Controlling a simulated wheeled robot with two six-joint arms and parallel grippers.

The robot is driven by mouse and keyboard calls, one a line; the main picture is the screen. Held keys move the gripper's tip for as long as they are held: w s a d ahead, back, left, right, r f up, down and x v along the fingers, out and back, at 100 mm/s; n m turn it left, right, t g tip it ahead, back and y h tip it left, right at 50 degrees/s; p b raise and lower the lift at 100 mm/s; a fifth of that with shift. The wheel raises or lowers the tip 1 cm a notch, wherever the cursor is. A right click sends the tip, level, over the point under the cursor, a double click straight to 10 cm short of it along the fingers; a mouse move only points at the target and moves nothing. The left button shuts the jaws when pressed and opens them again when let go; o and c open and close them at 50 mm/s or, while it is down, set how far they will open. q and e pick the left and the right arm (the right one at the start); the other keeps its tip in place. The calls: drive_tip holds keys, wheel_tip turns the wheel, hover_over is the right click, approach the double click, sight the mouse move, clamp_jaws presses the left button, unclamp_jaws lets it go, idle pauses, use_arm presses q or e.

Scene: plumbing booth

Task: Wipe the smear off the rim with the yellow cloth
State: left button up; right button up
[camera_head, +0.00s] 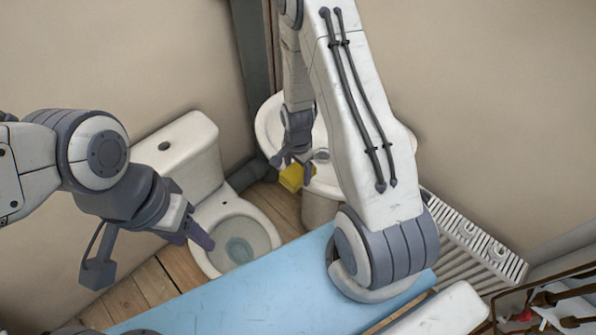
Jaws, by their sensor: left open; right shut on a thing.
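The yellow cloth (291,178) is in my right gripper (294,163), which is shut on it. It hangs at the near left side of the white washbasin (264,128); I cannot tell whether it touches the basin. The white toilet has an open bowl with a pale rim (272,230). My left gripper (150,252) is open and empty, with one finger over the left part of the toilet and the other further left. I cannot make out a smear on either rim. My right arm hides much of the basin.
A light blue surface (235,300) spans the lower middle. The toilet cistern (180,150) stands against the wall. A white radiator (475,240) is on the right, with a crate of items (545,310) below it. Wooden floor (150,285) shows left of the toilet.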

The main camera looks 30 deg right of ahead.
sight(297, 170)
drive_tip(key=shift+r+p, duration=1.9)
drive_tip(key=shift+r, duration=0.75)
